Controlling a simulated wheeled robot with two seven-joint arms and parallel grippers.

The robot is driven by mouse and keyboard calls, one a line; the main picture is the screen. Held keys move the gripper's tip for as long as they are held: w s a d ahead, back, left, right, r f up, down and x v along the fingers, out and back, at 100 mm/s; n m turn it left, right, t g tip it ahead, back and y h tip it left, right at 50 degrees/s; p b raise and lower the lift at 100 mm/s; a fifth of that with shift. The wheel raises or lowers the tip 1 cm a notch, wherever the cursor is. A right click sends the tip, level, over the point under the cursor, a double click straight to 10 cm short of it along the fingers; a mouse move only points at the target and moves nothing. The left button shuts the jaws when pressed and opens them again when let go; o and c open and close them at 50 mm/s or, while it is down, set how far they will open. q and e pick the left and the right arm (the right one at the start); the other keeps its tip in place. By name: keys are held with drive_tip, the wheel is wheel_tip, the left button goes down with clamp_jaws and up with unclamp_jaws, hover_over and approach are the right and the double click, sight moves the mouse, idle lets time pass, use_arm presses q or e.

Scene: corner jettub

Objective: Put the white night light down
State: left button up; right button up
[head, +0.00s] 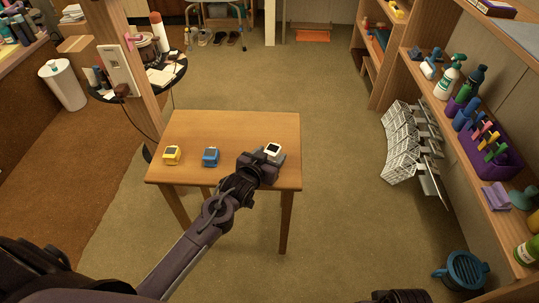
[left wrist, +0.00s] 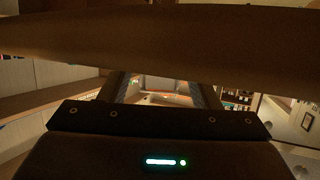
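The white night light (head: 273,150), small and watch-like with a dark face, is at the right side of the wooden table (head: 230,129). My left gripper (head: 268,163) reaches over the table's front right part and is shut on the white night light. Whether the light's underside touches the tabletop is hidden by the gripper. In the left wrist view the two fingers (left wrist: 160,90) stand apart, and a brown band (left wrist: 160,48) hides their tips and the light. My right gripper (head: 400,296) shows only as a dark piece at the bottom edge; its fingers cannot be made out.
A yellow night light (head: 171,155) and a blue night light (head: 210,156) stand left of my gripper on the table. The tabletop behind them is clear. A shelf unit (head: 450,130) with bottles is at the right. A wooden post (head: 128,60) rises behind the table's left side.

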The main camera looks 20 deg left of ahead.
use_arm(q)
drive_tip(key=shift+r, duration=0.2)
drive_tip(key=shift+s, duration=0.4)
drive_tip(key=p+v, duration=0.2)
drive_tip(key=v, duration=0.9)
drive_tip(key=shift+r, duration=0.15)
use_arm(e)
wheel_tip(320, 180, down, 8)
drive_tip(key=shift+w+d+r, duration=0.15)
drive_tip(key=shift+w+d, duration=0.1)
drive_tip(key=shift+w, duration=0.15)
use_arm(q)
drive_tip(key=shift+a, duration=0.15)
